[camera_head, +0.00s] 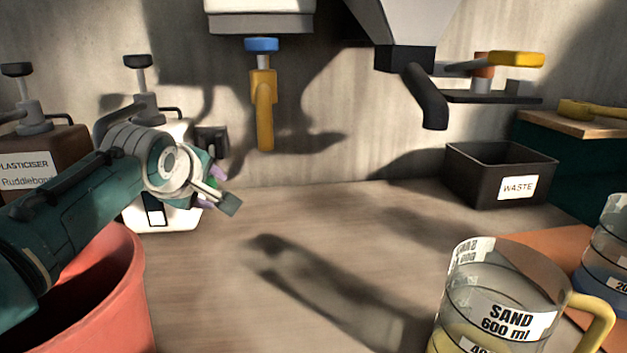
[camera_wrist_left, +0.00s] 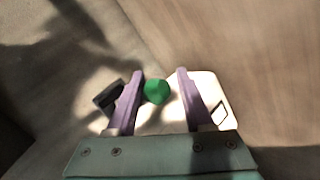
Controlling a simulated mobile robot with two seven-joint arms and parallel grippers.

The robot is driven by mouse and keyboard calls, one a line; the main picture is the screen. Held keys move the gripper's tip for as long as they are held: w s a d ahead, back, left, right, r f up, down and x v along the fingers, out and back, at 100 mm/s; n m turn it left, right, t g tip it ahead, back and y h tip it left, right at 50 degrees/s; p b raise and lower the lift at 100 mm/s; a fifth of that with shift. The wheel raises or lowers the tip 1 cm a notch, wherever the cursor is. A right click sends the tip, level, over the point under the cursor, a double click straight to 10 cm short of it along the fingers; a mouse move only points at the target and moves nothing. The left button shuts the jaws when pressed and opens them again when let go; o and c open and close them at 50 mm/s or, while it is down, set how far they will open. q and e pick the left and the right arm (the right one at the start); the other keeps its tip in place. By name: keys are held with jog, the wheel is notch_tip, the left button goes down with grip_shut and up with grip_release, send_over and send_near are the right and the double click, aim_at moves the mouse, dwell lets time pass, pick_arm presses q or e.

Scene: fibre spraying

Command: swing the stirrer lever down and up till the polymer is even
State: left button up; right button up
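A green knob (camera_wrist_left: 156,91), probably the end of the stirrer lever, shows between my left gripper's purple fingers (camera_wrist_left: 162,92) in the left wrist view. It is nearer the left finger, with a clear gap on its right, so the gripper is open. A white container (camera_wrist_left: 212,95) lies behind it in that view. In the head view my left gripper (camera_head: 213,180) is in front of the white container (camera_head: 165,212) and hides much of it. Only a bit of green shows there, and the lever's shaft is hidden. The polymer cannot be seen. My right gripper is in no view.
A red bucket (camera_head: 115,300) stands below my left arm. A brown plasticiser container (camera_head: 60,150) is at the left. A yellow tap (camera_head: 263,100) and a dark spout (camera_head: 428,95) hang above the bench. A waste bin (camera_head: 480,190) and sand jug (camera_head: 500,300) stand right. The middle bench is clear.

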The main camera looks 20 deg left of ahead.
pick_arm(q)
jog(key=shift+o, duration=1.3)
jog(key=shift+a+r, duration=0.15)
jog(key=shift+a, duration=0.1)
jog(key=shift+r, duration=0.1)
jog(key=shift+r, duration=0.1)
jog(key=shift+s+d+r+p, duration=0.2)
jog(key=shift+s+r+p, duration=0.05)
jog(key=shift+s+p, duration=0.05)
jog(key=p+v, duration=0.2)
jog(key=v, duration=0.7)
jog(key=shift+p, duration=0.35)
jog(key=shift+s+f, duration=0.1)
jog(key=shift+f, duration=0.05)
